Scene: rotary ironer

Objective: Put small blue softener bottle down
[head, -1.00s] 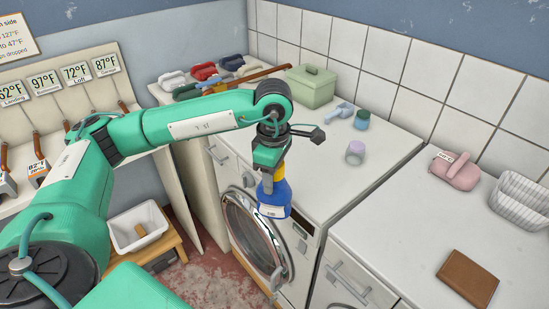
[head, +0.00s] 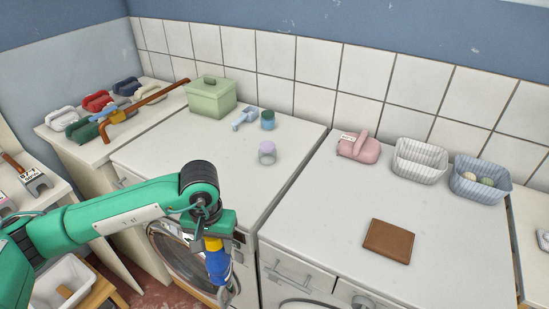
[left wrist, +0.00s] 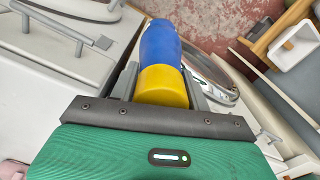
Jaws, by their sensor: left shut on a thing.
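The small blue softener bottle (head: 217,264) has a yellow upper part and hangs from my left gripper (head: 211,240) in front of the washing machine with the round door. In the left wrist view the bottle (left wrist: 160,45) is between the two grey fingers, which are shut on its yellow part (left wrist: 162,86). It is held in the air, clear of the machine tops. My right gripper is not in view.
The left machine top (head: 215,150) holds a green box (head: 210,97), a blue scoop (head: 244,118), a teal-lidded jar (head: 268,120) and a lilac-lidded jar (head: 267,153). The right top (head: 330,205) holds a brown wallet (head: 389,241), a pink container (head: 358,148) and two baskets (head: 420,160), (head: 480,180). Free room surrounds the wallet.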

